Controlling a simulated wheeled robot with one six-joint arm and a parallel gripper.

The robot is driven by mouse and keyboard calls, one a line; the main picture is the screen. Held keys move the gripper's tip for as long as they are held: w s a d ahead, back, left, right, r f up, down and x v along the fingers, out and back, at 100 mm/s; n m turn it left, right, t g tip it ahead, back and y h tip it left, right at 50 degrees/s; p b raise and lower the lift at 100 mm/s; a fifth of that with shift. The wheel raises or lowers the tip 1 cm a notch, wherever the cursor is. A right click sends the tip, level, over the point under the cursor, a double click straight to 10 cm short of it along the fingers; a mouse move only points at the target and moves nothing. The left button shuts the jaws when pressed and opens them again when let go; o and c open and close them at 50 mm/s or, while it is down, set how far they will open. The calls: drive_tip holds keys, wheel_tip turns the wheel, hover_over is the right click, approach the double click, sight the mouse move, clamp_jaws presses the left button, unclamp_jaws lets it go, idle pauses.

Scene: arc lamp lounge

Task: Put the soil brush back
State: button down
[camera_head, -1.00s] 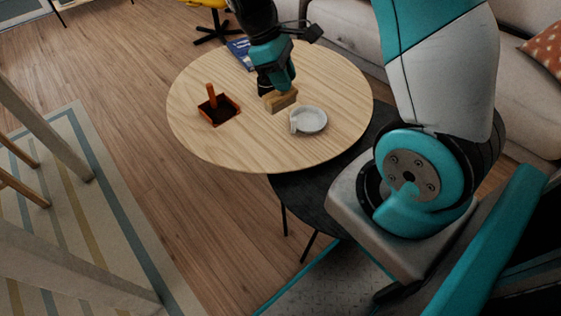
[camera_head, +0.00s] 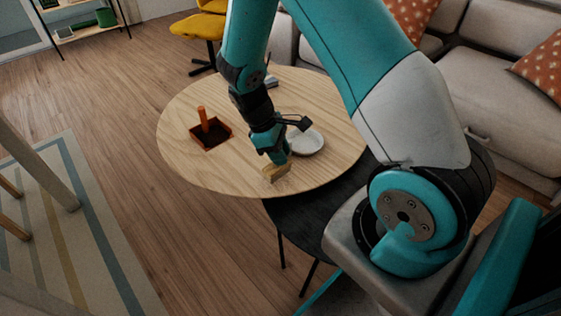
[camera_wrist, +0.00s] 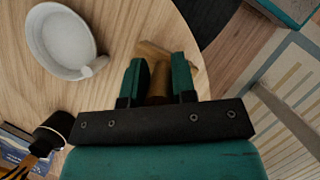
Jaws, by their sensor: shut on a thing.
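My gripper (camera_head: 274,156) is shut on the soil brush (camera_head: 276,173), a light wooden tool with a crosswise head. In the wrist view the brush's handle (camera_wrist: 157,88) sits between the two teal fingers (camera_wrist: 160,66), with the head just beyond the fingertips. The brush is over the near part of the round wooden table; I cannot tell its exact height.
A terracotta square tray (camera_head: 220,142) of dark soil, with an upright orange handle (camera_head: 202,117), stands left on the table (camera_head: 180,165). In the wrist view a dark, pale-topped object (camera_wrist: 57,128) and a blue book (camera_wrist: 14,148) lie lower left. A dark lower table (camera_head: 310,215) adjoins.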

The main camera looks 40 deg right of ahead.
drive_tip(key=shift+f, duration=1.2)
drive_tip(key=shift+f, duration=0.15)
drive_tip(key=c, duration=0.9)
unclamp_jaws()
